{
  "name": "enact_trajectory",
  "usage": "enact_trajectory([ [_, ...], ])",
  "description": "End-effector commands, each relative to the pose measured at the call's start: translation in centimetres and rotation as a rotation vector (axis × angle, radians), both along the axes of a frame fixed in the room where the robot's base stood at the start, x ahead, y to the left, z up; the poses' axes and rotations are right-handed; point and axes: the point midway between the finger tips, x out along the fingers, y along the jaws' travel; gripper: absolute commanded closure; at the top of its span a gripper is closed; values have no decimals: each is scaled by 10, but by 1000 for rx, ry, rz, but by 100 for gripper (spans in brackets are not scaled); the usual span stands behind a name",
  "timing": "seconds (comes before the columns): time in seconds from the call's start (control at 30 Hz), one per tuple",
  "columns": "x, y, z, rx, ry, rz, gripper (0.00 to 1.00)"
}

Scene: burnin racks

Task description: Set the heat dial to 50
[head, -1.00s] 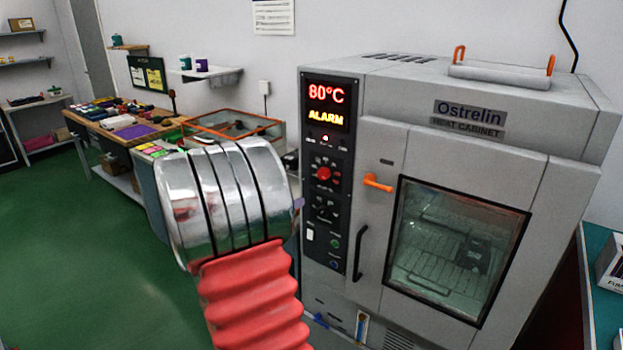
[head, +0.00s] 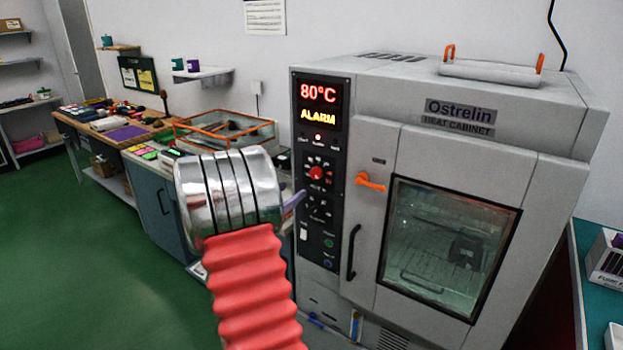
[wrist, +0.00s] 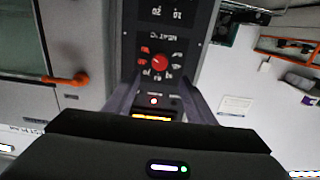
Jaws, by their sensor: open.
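The heat cabinet (head: 395,135) has a black control panel on its left side. The red heat dial (head: 316,173) sits on this panel with numbers around it; its setting is too small to read surely. The display (head: 319,93) above reads 80°C, with ALARM (head: 318,115) lit below it. In the wrist view, the panel appears upside down, and the red dial (wrist: 160,63) lies just beyond my open gripper (wrist: 162,80), between the lines of its two fingers. The fingers hold nothing and appear apart from the dial. In the head view my arm hides most of the gripper.
An orange latch (head: 370,182) and a black door handle (head: 353,252) stick out right of the panel. A small lower knob (head: 320,209) and a white switch (head: 303,234) sit below the dial. An orange-rimmed bin (head: 225,125) stands behind my arm.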

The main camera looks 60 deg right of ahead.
Motion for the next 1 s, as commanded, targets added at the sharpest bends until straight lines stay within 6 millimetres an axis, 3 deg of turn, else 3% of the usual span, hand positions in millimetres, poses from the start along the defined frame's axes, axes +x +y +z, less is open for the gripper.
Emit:
enact_trajectory([
  [0.6,-16,-94,-1,0,0,-3,50],
  [0.8,-18,-111,0,0,1,-1,50],
  [1.0,-19,-114,0,0,2,0,50],
])
